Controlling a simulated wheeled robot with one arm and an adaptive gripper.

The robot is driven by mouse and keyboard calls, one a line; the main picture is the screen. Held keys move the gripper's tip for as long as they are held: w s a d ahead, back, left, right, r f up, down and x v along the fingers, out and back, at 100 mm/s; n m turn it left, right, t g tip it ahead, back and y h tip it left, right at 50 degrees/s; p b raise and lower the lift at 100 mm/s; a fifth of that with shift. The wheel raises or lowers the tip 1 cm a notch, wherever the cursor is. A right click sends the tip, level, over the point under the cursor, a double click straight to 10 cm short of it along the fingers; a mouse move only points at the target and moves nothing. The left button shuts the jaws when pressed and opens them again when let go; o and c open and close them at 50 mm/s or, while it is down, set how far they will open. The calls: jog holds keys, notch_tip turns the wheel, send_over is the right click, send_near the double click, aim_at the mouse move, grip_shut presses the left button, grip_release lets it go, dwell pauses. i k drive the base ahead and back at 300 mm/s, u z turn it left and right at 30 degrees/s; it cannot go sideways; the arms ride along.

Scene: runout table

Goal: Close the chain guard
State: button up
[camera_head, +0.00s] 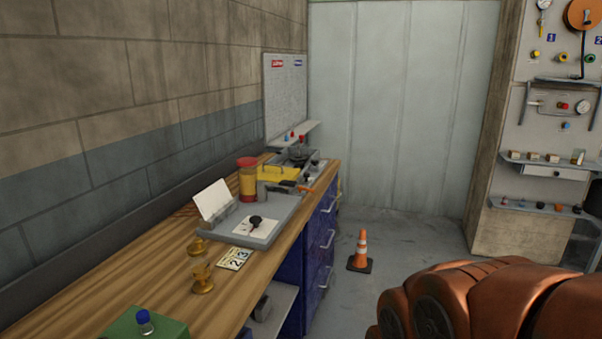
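At the far end of the wooden workbench is a small grey fixture (300,157) with dark parts on top. A yellow piece (277,173) with a handle-like shape sits at its near left side. It may be the chain guard, but it is too small to be sure, and I cannot tell how far open it stands. A jar with a red lid (247,178) stands just left of it and an orange-tipped tool lies in front. My copper-coloured arm fills the lower right, over the floor and away from the bench. My gripper is not in view.
The workbench (150,285) runs along the left wall, with blue drawers (323,240) below. A grey tray (270,222), brass pieces (202,277) and a green box (140,325) are on it. An orange cone (362,248) stands on the floor. Shelves (545,160) are at right.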

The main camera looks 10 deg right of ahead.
aim_at(271, 172)
jog(key=z, duration=0.4)
jog(key=i, duration=1.1)
jog(key=u, duration=0.6)
